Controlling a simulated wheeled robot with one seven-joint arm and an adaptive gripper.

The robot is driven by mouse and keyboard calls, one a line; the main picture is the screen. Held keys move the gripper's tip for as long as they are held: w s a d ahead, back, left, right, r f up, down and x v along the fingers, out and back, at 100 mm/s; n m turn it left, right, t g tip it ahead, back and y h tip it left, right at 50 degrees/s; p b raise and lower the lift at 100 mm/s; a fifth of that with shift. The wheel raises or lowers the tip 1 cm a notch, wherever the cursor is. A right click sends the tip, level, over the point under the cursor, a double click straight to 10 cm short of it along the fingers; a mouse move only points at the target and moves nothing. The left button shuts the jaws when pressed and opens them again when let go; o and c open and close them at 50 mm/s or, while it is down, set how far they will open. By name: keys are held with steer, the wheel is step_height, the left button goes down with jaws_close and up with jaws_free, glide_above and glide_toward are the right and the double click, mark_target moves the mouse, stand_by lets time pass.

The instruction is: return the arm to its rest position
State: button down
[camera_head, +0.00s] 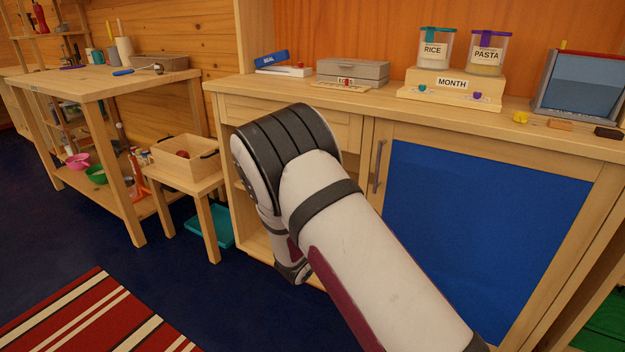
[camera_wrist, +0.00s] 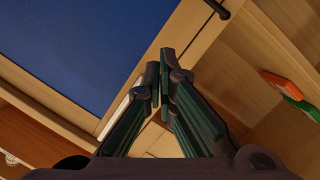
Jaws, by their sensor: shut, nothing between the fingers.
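My arm runs up from the lower right of the head view and bends in front of the wooden cabinet (camera_head: 285,112). Its far end points down, and the gripper is hidden behind my own arm in that view. In the wrist view my gripper (camera_wrist: 161,85) shows with its dark green-grey fingers drawn together at the tips. Nothing is held between them. Beyond the fingers are the blue panel (camera_wrist: 75,45) of the cabinet door and pale wooden framing.
The cabinet's blue door (camera_head: 480,235) has a vertical handle (camera_head: 378,165). A stool (camera_head: 190,183) bears a wooden crate (camera_head: 187,162) to the left. A workbench (camera_head: 85,80) stands further left. Dark blue floor (camera_head: 120,262) is open beside the striped rug (camera_head: 90,318).

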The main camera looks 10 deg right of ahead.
steer(key=s+d+r+m+g+h, duration=0.1)
steer(key=s+d+r+m+g, duration=0.1)
steer(key=s+d+r+g, duration=0.35)
steer(key=s+d+r+m+g, duration=0.25)
steer(key=s+d+r, duration=0.35)
steer(key=s+r, duration=0.35)
steer(key=s+d+r+g+y, duration=0.2)
steer(key=s+r+g, duration=0.15)
steer(key=s, duration=0.65)
steer(key=s+a+r+n+y, duration=0.1)
steer(key=s+a+n+y, duration=0.35)
steer(key=s, duration=0.85)
steer(key=s+a+r+n+y, duration=0.1)
steer(key=s+a+y, duration=0.6)
steer(key=s, duration=0.6)
step_height(320, 180, up, 33)
steer(key=a+n+t+p, duration=0.1)
steer(key=t+p, duration=0.3)
steer(key=p, duration=2.7)
steer(key=shift+s+h, duration=0.15)
steer(key=shift+h, duration=0.3)
steer(key=shift+t, duration=0.25)
